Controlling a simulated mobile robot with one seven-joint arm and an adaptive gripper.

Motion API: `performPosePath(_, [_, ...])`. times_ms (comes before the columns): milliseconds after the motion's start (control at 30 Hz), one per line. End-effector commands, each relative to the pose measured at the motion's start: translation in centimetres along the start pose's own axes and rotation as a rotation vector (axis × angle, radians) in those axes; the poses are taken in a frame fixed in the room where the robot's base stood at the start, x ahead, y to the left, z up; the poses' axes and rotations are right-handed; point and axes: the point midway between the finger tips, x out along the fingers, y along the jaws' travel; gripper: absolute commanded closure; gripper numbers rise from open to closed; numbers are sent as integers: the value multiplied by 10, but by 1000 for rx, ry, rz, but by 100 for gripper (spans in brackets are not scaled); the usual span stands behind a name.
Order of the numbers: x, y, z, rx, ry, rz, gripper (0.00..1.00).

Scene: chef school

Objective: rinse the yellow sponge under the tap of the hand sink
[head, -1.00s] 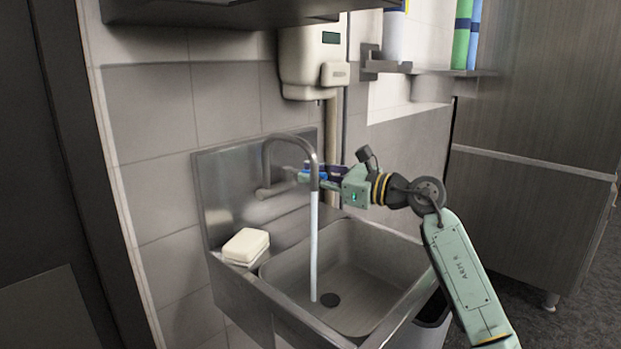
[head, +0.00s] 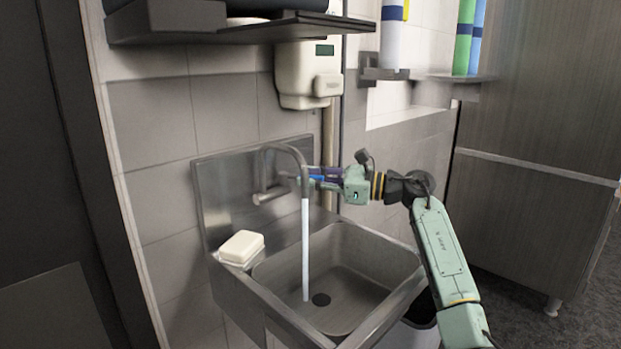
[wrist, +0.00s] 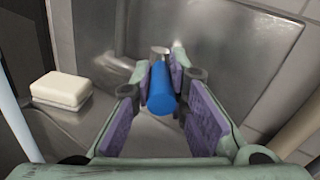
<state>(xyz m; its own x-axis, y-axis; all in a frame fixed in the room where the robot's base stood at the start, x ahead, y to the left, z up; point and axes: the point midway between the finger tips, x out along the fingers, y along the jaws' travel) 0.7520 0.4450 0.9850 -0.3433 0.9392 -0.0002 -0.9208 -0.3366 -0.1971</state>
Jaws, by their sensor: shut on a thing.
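The hand sink (head: 385,300) is a steel basin on a tiled wall. Its curved tap (head: 284,148) is running, and a thin stream of water (head: 305,250) falls into the basin near the drain. My gripper (head: 322,180) is just right of the spout. In the wrist view my gripper (wrist: 166,78) is shut on a blue cylinder (wrist: 162,92) with a grey metal end, which looks like the tap's handle. I see no clearly yellow sponge. A pale cream block (head: 241,246), perhaps soap, rests on the sink's left rim; it also shows in the wrist view (wrist: 62,90).
A dark shelf (head: 230,22) hangs above the sink, with a white dispenser (head: 305,75) below it. Bottles (head: 465,40) stand on a shelf at the upper right. A bin (head: 420,315) is under the sink's right side. The basin is empty apart from the water.

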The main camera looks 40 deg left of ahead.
Motion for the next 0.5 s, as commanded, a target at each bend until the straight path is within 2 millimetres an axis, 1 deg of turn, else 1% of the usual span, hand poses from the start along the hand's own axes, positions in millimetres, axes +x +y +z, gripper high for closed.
performPosePath(67, [-1, -1, -2, 3, 1, -4, 100])
performPosePath(100, [-1, -1, -2, 3, 1, -4, 85])
performPosePath(400, [-1, -1, -2, 3, 1, -4, 65])
performPosePath(500, [-1, -1, -1, 2, 1, -3, 64])
